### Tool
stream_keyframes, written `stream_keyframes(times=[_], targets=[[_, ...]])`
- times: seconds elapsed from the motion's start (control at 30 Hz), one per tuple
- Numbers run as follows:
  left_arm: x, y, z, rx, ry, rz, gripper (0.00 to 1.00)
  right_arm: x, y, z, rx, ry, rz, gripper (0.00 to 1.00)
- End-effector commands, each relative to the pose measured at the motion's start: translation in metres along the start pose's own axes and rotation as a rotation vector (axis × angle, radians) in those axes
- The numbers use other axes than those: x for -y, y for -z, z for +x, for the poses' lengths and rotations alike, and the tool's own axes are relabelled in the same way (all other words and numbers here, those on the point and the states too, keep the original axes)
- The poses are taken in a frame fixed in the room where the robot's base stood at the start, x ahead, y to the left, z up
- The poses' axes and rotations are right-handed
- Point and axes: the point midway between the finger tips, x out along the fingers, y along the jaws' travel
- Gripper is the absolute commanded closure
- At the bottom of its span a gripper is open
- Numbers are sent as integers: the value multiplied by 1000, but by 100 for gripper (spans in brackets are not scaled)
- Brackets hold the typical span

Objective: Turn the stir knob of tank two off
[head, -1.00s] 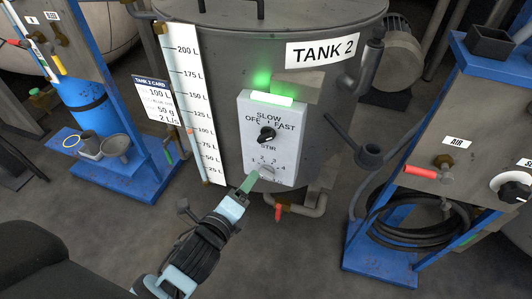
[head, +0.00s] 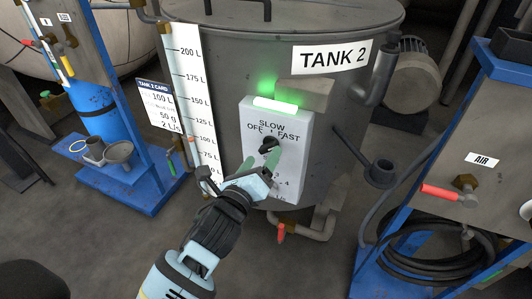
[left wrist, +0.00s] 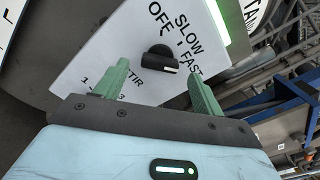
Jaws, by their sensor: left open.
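The stir knob (head: 269,144) is a black knob on the pale control panel (head: 300,152) of tank two (head: 230,50). In the left wrist view the stir knob (left wrist: 159,58) shows whole, its white mark on the side toward the word FAST. My left gripper (head: 263,160) is in front of the panel, just below the knob in the head view. In the left wrist view its two green fingers (left wrist: 160,76) are spread apart, the knob between and just beyond their tips, with no clear contact. The gripper hides the panel's lower dial. My right gripper is not in view.
A green light (head: 275,104) glows on top of the panel. A level scale (head: 195,100) runs down the tank's left side. A dark pipe with a cup-like end (head: 380,172) juts out right of the panel. A blue-framed air stand (head: 440,150) is at right.

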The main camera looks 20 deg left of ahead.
Motion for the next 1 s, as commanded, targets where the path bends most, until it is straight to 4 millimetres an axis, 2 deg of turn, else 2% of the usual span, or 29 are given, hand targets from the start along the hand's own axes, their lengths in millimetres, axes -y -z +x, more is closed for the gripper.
stream_keyframes(times=[0.1,0.3,0.63,0.9,1.0], targets=[[-1,1,16,0,0,0,31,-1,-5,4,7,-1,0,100],[0,1,31,-1,0,-1,31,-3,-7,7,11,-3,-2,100],[0,0,34,-1,-1,0,31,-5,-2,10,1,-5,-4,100],[0,0,34,-1,-1,0,66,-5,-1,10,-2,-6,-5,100],[0,0,34,-1,-1,-1,76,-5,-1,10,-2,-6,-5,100]])
